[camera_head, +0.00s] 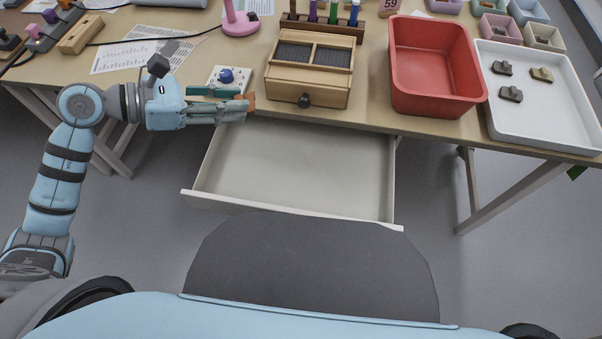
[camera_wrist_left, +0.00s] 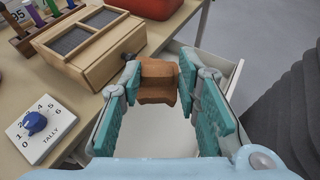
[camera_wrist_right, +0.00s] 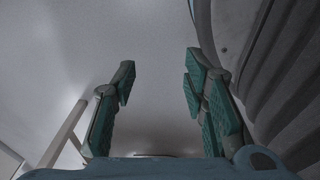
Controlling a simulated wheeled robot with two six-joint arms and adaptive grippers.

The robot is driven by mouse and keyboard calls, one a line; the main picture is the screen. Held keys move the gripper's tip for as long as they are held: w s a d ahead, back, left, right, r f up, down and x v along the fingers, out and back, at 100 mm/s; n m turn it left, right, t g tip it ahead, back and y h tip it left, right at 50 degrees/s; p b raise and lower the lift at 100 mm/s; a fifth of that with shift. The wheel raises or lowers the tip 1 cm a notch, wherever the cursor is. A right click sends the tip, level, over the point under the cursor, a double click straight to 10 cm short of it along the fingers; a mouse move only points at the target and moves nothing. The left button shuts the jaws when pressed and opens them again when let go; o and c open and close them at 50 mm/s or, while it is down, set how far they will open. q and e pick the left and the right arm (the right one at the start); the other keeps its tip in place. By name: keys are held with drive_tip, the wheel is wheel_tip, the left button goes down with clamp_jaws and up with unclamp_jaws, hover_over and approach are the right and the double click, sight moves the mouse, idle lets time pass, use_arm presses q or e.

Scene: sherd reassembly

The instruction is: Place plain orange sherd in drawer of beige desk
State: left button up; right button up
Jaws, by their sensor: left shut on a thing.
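The plain orange sherd (camera_wrist_left: 158,82) is between the fingertips of my left gripper (camera_wrist_left: 158,84), which is shut on it. In the head view the sherd (camera_head: 250,102) shows at the tip of my left gripper (camera_head: 246,102), over the desk's front edge near the drawer's back left. The white drawer (camera_head: 290,168) of the beige desk (camera_head: 372,115) is pulled open, and its visible floor is empty. My right gripper (camera_wrist_right: 160,85) is open and empty above the grey floor; it is not seen in the head view.
A wooden box with a dark knob (camera_head: 308,88) stands on the desk behind the drawer. A tally dial (camera_head: 226,76) sits behind my left gripper. A red bin (camera_head: 432,70) and a white tray (camera_head: 540,105) with grey and tan sherds are on the right.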

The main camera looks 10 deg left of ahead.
wheel_tip(320, 180, down, 11)
drive_tip(key=w+b, duration=0.2)
drive_tip(key=b, duration=0.5)
use_arm(q)
drive_tip(key=f+b, duration=0.2)
drive_tip(key=f, duration=0.6)
drive_tip(key=w+d+f+m+g+b, duration=0.1)
drive_tip(key=f+b, duration=0.2)
drive_tip(key=f, duration=0.6)
drive_tip(key=d+f+m+g+b, duration=0.1)
drive_tip(key=f+b, duration=0.1)
drive_tip(key=f, duration=0.6)
drive_tip(key=shift+w+f+h, duration=0.15)
drive_tip(key=shift+w+h, duration=0.2)
drive_tip(key=shift+h, duration=0.05)
drive_tip(key=shift+f, duration=0.15)
use_arm(e)
drive_tip(key=w+a+r+t, duration=0.1)
drive_tip(key=w+a+r, duration=0.1)
drive_tip(key=w, duration=0.7)
drive_tip(key=shift+w+a+t+y, duration=0.3)
drive_tip(key=shift+w+a, duration=0.1)
drive_tip(key=shift+a, duration=0.1)
use_arm(q)
drive_tip(key=shift+f+b, duration=0.3)
drive_tip(key=shift+b, duration=0.35)
use_arm(e)
drive_tip(key=shift+w+a+r, duration=0.1)
drive_tip(key=shift+w+r, duration=0.2)
drive_tip(key=shift+r, duration=0.4)
